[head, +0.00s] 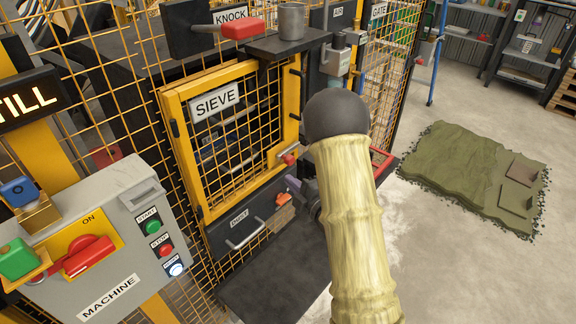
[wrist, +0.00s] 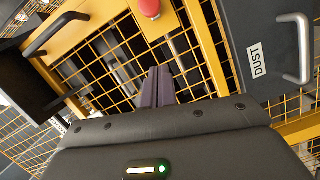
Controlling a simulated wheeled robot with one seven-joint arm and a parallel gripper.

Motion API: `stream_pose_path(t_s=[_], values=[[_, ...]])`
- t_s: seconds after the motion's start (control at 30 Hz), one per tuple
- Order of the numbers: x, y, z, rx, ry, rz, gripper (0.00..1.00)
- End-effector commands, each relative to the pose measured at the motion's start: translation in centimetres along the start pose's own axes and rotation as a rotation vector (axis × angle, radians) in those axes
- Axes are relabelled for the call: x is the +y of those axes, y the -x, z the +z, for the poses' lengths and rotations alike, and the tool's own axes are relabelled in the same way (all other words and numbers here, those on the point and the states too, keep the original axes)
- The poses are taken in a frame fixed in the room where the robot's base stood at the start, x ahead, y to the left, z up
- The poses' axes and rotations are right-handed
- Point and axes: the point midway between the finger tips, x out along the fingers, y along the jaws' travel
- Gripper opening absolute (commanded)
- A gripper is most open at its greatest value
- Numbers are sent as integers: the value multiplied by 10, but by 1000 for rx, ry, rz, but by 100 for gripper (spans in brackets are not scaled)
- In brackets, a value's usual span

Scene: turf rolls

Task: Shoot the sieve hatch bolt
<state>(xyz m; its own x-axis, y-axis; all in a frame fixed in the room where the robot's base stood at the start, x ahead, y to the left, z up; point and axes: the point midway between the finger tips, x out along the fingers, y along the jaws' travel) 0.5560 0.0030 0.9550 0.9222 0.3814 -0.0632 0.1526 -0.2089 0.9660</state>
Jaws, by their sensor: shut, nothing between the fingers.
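The sieve hatch (head: 222,130) is a yellow-framed mesh door with a "SIEVE" label, and it looks closed in its frame. Its bolt has a red knob (head: 289,159) on a pale plate at the hatch's lower right edge. The red knob also shows in the wrist view (wrist: 149,8), cut by the top edge. My gripper (wrist: 158,86) has purple-grey fingers, shut together and empty, in front of the mesh and apart from the knob. In the head view, my gripper (head: 293,184) shows just below the knob, partly hidden by my arm. I cannot tell how far the bolt is slid.
A dark "DUST" drawer (head: 244,226) with a handle sits below the hatch. A shelf with a grey cup (head: 292,22) and a red "KNOCK" handle (head: 242,29) are above. The machine control box (head: 110,235) stands at left. Turf (head: 465,170) lies on the floor at right.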

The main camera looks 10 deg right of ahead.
Motion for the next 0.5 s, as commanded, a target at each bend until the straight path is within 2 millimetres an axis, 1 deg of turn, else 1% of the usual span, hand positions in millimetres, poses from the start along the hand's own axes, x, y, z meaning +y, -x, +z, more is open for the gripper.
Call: stream_pose_path(t_s=[0.03, 0.1, 0.37, 0.4, 0.5], values=[[2, -9, -1, 4, 2, 1, 0], [2, -22, -2, 3, 1, 0, 0], [2, -68, -2, 3, 0, 0, 0], [2, -70, 7, -3, -1, 0, 0], [2, -72, 23, -5, 0, 0, 0]])
